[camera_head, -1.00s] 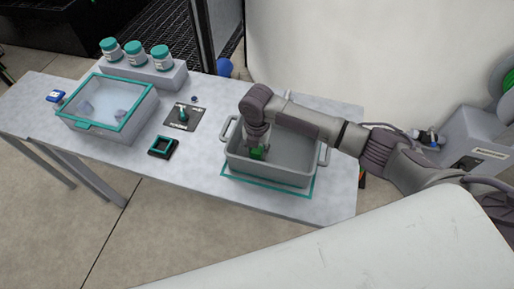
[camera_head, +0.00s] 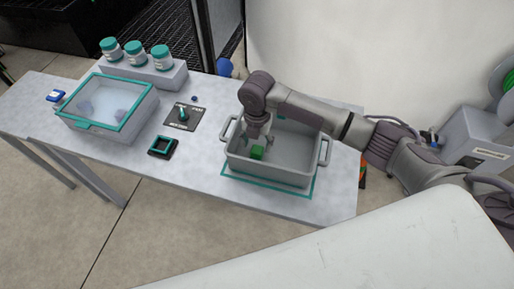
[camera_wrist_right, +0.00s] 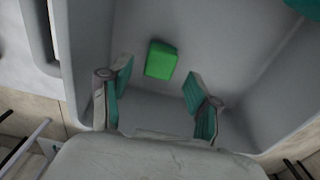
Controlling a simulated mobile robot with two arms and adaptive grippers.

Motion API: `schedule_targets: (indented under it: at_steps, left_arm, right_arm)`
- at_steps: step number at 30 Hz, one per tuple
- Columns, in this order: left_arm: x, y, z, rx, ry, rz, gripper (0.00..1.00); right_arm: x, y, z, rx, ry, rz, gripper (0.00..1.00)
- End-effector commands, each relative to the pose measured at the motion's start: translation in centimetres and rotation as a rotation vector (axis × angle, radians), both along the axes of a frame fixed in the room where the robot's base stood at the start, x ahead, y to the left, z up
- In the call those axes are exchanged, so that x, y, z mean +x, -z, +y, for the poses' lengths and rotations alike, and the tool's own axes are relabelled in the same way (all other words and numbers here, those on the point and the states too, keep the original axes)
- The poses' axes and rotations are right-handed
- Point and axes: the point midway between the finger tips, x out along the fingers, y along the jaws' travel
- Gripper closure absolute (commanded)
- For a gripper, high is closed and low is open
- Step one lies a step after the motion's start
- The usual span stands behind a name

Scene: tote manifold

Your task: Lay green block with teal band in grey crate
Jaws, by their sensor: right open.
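The green block (camera_head: 257,153) lies inside the grey crate (camera_head: 268,172). The right wrist view shows the green block (camera_wrist_right: 161,60) on the floor of the grey crate (camera_wrist_right: 228,45), apart from both fingers; its teal band cannot be made out. My right gripper (camera_head: 257,142) is over the crate. In the wrist view the right gripper (camera_wrist_right: 157,92) is open, with its teal-padded fingers spread wide and nothing between them. My left gripper is not in view.
The crate stands within a teal outline on the table (camera_head: 210,180). To its left are a small black teal-edged frame (camera_head: 162,146), a switch plate (camera_head: 183,117) and a teal-rimmed clear-lidded box (camera_head: 108,103). Several jars (camera_head: 135,54) stand on a grey block behind.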

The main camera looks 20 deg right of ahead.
Motion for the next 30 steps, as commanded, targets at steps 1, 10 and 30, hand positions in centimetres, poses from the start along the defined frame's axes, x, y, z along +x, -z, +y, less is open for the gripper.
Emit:
schedule_targets:
  at_steps: [1, 10, 30]
  left_arm:
    - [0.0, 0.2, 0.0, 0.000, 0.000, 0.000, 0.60]
    - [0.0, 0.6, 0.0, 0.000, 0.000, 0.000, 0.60]
    - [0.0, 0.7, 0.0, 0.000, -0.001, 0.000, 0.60]
  right_arm:
    - [0.2, -1.3, 0.0, 0.001, -0.001, -0.006, 0.39]
    - [0.1, -6.8, 0.0, 0.000, 0.000, -0.002, 0.39]
    - [0.0, -8.2, 0.0, -0.001, 0.000, 0.001, 0.39]
